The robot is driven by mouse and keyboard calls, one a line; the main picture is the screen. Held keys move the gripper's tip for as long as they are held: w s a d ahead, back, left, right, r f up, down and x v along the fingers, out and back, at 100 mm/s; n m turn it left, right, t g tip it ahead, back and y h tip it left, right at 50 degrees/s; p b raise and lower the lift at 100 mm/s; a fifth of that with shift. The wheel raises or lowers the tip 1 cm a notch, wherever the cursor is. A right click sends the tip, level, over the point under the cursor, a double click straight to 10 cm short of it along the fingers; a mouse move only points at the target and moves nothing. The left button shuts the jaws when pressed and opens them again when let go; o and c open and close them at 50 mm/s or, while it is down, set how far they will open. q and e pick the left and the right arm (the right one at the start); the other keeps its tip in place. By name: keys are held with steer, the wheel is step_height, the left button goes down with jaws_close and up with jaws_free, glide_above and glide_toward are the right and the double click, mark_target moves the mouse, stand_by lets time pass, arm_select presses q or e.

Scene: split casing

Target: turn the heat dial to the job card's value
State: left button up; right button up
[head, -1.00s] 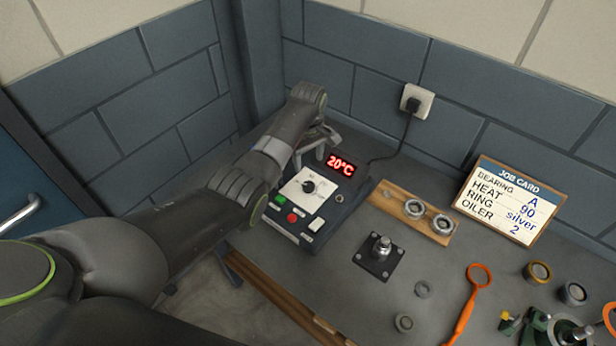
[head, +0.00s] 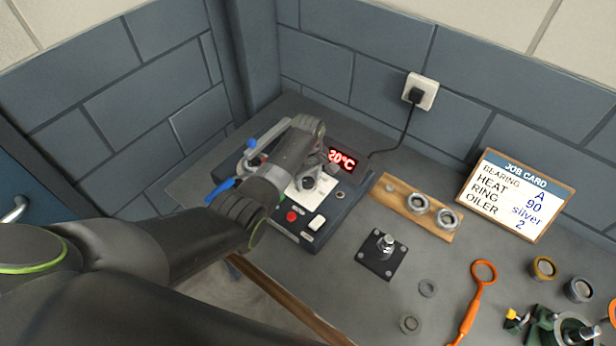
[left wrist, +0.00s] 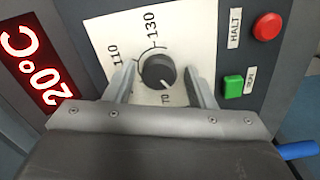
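The heater box carries a black heat dial (left wrist: 157,70) on a white scale plate (head: 301,196). In the left wrist view 70, 110 and 130 can be read; the dial's white mark points near 70. My left gripper (left wrist: 159,66) is open, with one finger on each side of the dial; contact cannot be told. In the head view my arm partly hides the dial. The red display (head: 342,160) reads 20°C. The job card (head: 516,195) lists bearing A, heat 90, ring silver, oiler 2. My right gripper is not in view.
A red HALT button (left wrist: 265,27) and green RUN button (left wrist: 233,85) sit beside the dial. A blue handle (head: 222,189) is left of my wrist. A wooden board with bearings (head: 417,205), a post on a black plate (head: 387,243) and an orange tool (head: 477,296) lie to the right.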

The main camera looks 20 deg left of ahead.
arm_select(q)
steer(key=c, duration=0.8)
steer(key=shift+m, duration=1.4)
steer(key=m, duration=0.5)
steer(key=shift+m, duration=0.3)
steer(key=m, duration=0.4)
steer(key=shift+w, duration=0.1)
steer(key=m, duration=0.5)
steer(key=shift+m, duration=0.3)
